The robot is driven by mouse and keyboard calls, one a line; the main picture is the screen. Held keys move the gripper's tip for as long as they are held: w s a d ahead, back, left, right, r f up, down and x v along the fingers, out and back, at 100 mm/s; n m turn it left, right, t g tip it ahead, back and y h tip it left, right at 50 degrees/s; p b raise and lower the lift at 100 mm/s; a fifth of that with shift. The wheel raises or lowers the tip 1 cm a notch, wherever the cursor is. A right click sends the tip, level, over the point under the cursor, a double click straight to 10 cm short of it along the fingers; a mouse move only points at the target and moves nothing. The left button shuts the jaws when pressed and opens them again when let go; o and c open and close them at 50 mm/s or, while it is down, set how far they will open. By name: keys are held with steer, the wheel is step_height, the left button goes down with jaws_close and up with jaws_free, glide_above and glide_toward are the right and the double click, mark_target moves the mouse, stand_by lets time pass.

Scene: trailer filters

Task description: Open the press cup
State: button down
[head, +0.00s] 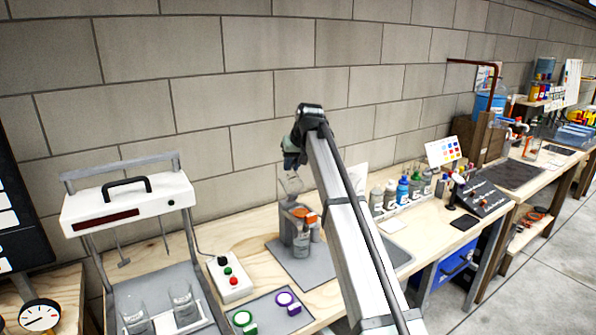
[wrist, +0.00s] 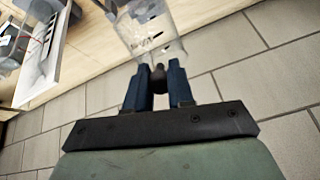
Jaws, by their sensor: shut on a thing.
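My gripper (head: 292,160) is at the upper end of the bench's middle part in the head view, pointing down. In the wrist view my gripper (wrist: 160,75) has its two blue fingers closed on a small dark knob (wrist: 158,78). A clear cup-like piece (wrist: 152,38) with dark markings is just beyond the fingertips, and it looks joined to the knob. In the head view the clear piece (head: 290,184) hangs tilted under my gripper, just above a grey stand with orange (head: 297,228). Whether it is the press cup or its lid I cannot tell.
A clear bottle (head: 301,243) stands in front of the grey stand. A white machine (head: 128,205) with beakers is at left, beside a button box (head: 230,278). Green and purple round pieces lie on a dark mat (head: 267,312). Several bottles (head: 402,190) stand at right.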

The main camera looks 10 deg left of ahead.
steer(key=shift+w+a+r+g+h, duration=0.1)
steer(key=shift+w+a+g+h, duration=0.4)
steer(key=shift+w+a, duration=0.4)
steer(key=shift+w+a+f, duration=0.25)
steer(key=shift+w+a, duration=0.35)
steer(key=shift+w+a+f, duration=0.2)
steer(key=shift+w+a, duration=0.35)
steer(key=shift+a, duration=0.05)
steer(key=c, duration=1)
jaws_free()
steer(key=v, duration=1.3)
steer(key=shift+s+d+r, duration=0.1)
steer(key=shift+r, duration=0.3)
